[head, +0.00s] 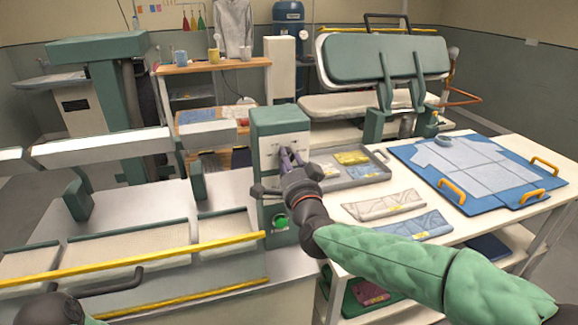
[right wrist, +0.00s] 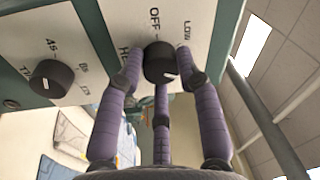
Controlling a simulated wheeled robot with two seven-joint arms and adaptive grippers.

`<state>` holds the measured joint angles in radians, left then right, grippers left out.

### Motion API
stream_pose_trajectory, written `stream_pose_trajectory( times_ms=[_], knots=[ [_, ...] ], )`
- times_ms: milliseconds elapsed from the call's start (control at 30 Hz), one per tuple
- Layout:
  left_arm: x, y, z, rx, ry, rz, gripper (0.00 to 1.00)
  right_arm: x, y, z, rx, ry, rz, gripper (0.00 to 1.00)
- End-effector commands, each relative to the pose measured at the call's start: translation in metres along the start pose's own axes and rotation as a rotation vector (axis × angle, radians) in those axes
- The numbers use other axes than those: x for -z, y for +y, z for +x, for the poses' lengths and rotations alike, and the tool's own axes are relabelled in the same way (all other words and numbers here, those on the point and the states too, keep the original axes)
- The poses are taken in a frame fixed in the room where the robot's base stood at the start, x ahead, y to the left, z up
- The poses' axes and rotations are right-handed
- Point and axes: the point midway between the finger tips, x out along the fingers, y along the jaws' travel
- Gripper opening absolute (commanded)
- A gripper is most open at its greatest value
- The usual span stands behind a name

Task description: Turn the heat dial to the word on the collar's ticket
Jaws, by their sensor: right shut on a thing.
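The heat dial (right wrist: 158,58) is a round black knob on a pale panel in the right wrist view. The words OFF and LOW and part of a word starting HE show around it. A white mark shows on the knob's lower right; fingers hide part of the lettering. My right gripper (right wrist: 162,84) has its purple fingers closed around the knob. In the head view the right gripper (head: 290,157) is at the front of the green control box (head: 280,121). The light blue shirt (head: 462,158) lies flat; no word is readable at its collar (head: 444,141).
A second black dial (right wrist: 51,78) with time marks sits beside the heat dial. A green button (head: 281,222) is lower on the box. A grey tray (head: 346,180) and folded cloths (head: 384,204) lie right of it. A yellow bar (head: 150,256) runs along the press at left.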

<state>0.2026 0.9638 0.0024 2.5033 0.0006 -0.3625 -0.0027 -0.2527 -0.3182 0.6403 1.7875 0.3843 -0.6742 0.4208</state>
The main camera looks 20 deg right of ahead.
Motion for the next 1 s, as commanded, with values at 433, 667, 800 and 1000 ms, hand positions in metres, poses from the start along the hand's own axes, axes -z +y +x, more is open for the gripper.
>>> stream_pose_trajectory(
  times_ms=[433, 667, 800, 1000],
  knots=[
    [0.0001, -0.0005, 0.0014, 0.000, 0.000, 0.000, 0.40, 0.0005, -0.0003, 0.0001, -0.002, 0.002, 0.018, 0.03],
    [0.0001, -0.0005, 0.0015, 0.000, 0.000, 0.000, 0.40, 0.0005, -0.0003, 0.0001, -0.001, 0.002, 0.017, 0.59],
    [0.0001, -0.0005, 0.0015, 0.000, 0.000, 0.000, 0.40, 0.0004, -0.0002, 0.0001, -0.001, 0.002, 0.017, 0.59],
    [0.0001, -0.0005, 0.0016, 0.000, 0.000, 0.000, 0.40, 0.0006, -0.0008, -0.0033, 0.000, 0.002, 0.017, 0.59]
  ],
)
